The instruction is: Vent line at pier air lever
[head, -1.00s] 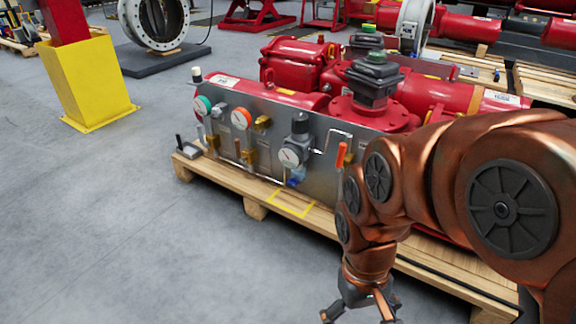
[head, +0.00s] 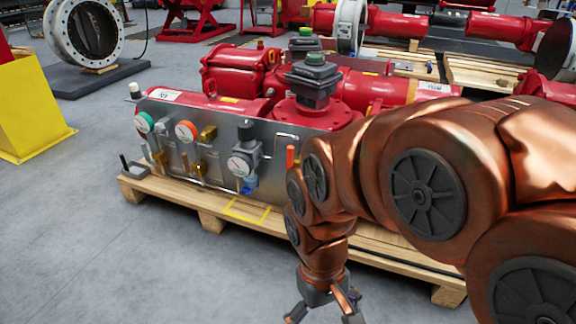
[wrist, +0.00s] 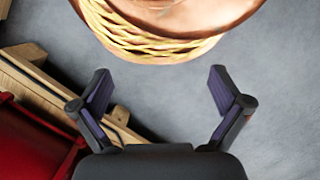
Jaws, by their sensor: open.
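A red valve actuator (head: 335,90) with a grey metal control panel (head: 205,180) lies on a wooden pallet. The panel carries round gauges, brass fittings and a grey regulator (head: 243,155). An upright orange-handled lever (head: 290,157) shows at the panel's right, partly hidden by my copper arm. A small black lever (head: 124,163) stands at the pallet's left end. I cannot tell which lever the task names. My gripper (head: 322,312) hangs open, pointing down, in front of the pallet and apart from both levers. In the wrist view my gripper (wrist: 160,90) is open and empty.
The pallet (head: 213,222) edge lies near my gripper; part of it (wrist: 45,95) also shows in the wrist view. A yellow post base (head: 30,110) stands at the left. The grey floor in front of the pallet is clear.

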